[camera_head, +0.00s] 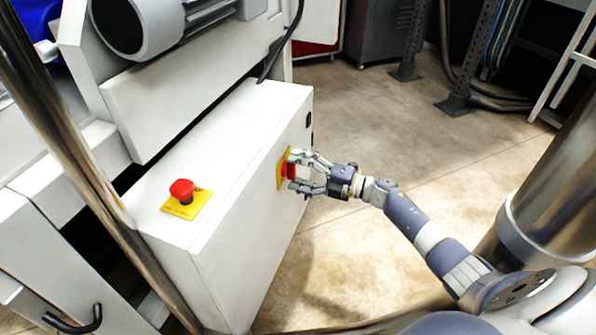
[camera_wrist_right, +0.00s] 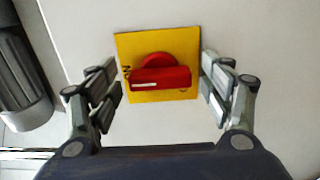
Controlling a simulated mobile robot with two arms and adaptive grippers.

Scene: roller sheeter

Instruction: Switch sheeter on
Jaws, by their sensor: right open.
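The sheeter (camera_head: 230,150) is a white machine with a box-like cabinet at the left of the head view. On the cabinet's right side is a red rotary switch (camera_head: 290,171) on a yellow plate (camera_head: 282,172). In the right wrist view the red switch (camera_wrist_right: 161,75) has its handle lying level across the yellow plate (camera_wrist_right: 186,40). My right gripper (camera_head: 299,172) is open in front of the switch. In the right wrist view its fingers (camera_wrist_right: 164,92) stand on either side of the switch, apart from the handle. My left gripper is not in view.
A red mushroom button (camera_head: 182,191) on a yellow plate sits on the cabinet's top. A shiny metal post (camera_head: 95,170) crosses the left of the head view. The tan floor (camera_head: 385,125) right of the cabinet is clear. Dark metal uprights (camera_head: 455,105) stand farther back.

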